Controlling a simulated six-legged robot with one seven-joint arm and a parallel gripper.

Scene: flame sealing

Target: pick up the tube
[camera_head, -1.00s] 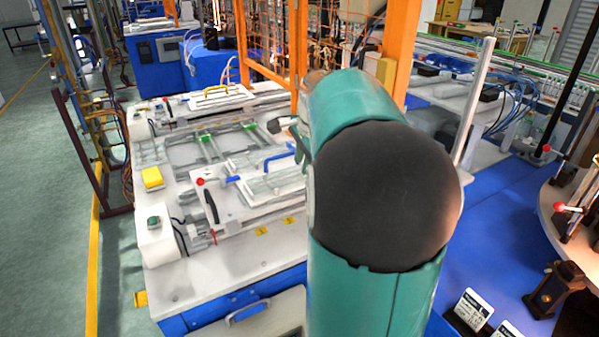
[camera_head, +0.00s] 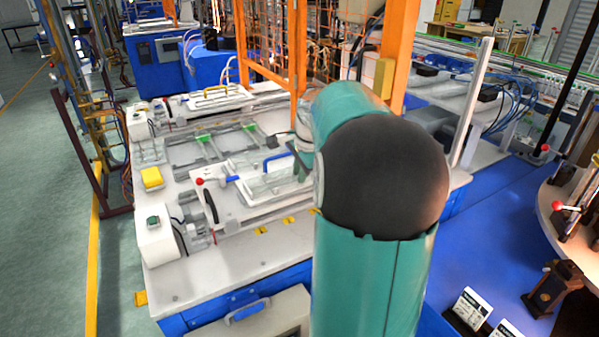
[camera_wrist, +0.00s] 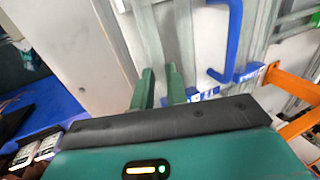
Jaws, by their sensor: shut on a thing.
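My gripper (camera_wrist: 160,82) shows its two green fingers in the wrist view, a short gap apart. A clear, greyish tube-like strip (camera_wrist: 148,38) runs up the picture from between them. I take it for the tube, though its edges are blurred and its ends cannot be made out. In the head view my gripper (camera_head: 301,162) points down just above the right part of the white bench fixture (camera_head: 222,205), partly hidden by my own arm. The tube cannot be told apart there.
A blue handle (camera_wrist: 228,45) stands close to the right of my fingers. The white bench (camera_head: 240,262) carries red-knobbed and yellow-handled fixtures. An orange frame post (camera_head: 401,50) rises behind my arm. A blue surface (camera_head: 480,230) lies to the right, with small label cards (camera_head: 470,309).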

